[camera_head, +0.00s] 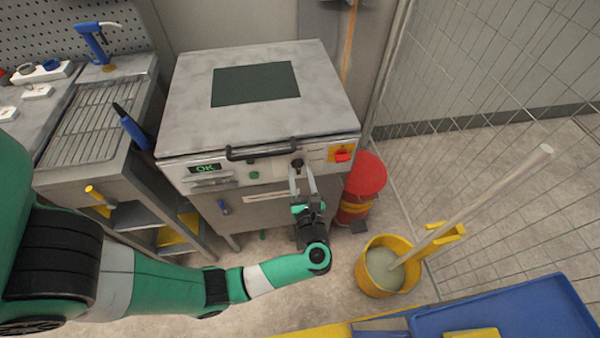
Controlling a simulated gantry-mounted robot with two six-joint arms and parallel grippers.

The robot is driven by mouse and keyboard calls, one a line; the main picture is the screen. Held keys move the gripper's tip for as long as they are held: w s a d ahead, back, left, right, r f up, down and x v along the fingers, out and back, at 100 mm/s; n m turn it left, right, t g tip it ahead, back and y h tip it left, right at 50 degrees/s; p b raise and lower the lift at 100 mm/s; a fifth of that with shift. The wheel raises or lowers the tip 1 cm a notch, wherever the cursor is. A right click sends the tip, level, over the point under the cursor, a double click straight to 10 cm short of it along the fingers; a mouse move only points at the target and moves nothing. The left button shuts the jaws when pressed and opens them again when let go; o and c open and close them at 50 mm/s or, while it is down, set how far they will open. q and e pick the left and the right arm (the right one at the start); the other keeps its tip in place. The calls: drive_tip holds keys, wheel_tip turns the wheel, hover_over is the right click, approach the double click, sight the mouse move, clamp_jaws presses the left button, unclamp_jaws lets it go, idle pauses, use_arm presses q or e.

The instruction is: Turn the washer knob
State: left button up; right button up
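The washer (265,100) is a grey box-shaped machine with a dark square panel on its lid and a control strip along its front edge. A small black knob (297,163) sits on that strip, right of the lid handle. My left gripper (300,171) reaches up to the strip from below, its two pale fingers apart on either side of the knob. A gap seems to show between fingers and knob; contact is unclear. My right gripper is not in view.
The strip also has a green "OK" display (207,168), a green button (254,175) and a red switch (342,155). A red bin (366,176) and a yellow mop bucket (386,268) stand to the right, before a wire fence (500,60). A metal bench (95,130) is left.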

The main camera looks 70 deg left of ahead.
use_arm(q)
clamp_jaws()
drive_tip(key=shift+m, duration=0.4)
drive_tip(key=shift+w+d+f+m+p, duration=0.15)
drive_tip(key=shift+m+p, duration=0.8)
drive_tip(key=shift+m, duration=1.05)
drive_tip(key=shift+w+a+r+m+p, duration=0.15)
drive_tip(key=shift+m+p, duration=0.75)
drive_tip(key=shift+m, duration=1.1)
drive_tip(key=shift+d+f, duration=0.1)
drive_tip(key=shift+f, duration=0.05)
drive_tip(key=shift+o, duration=0.6)
unclamp_jaws()
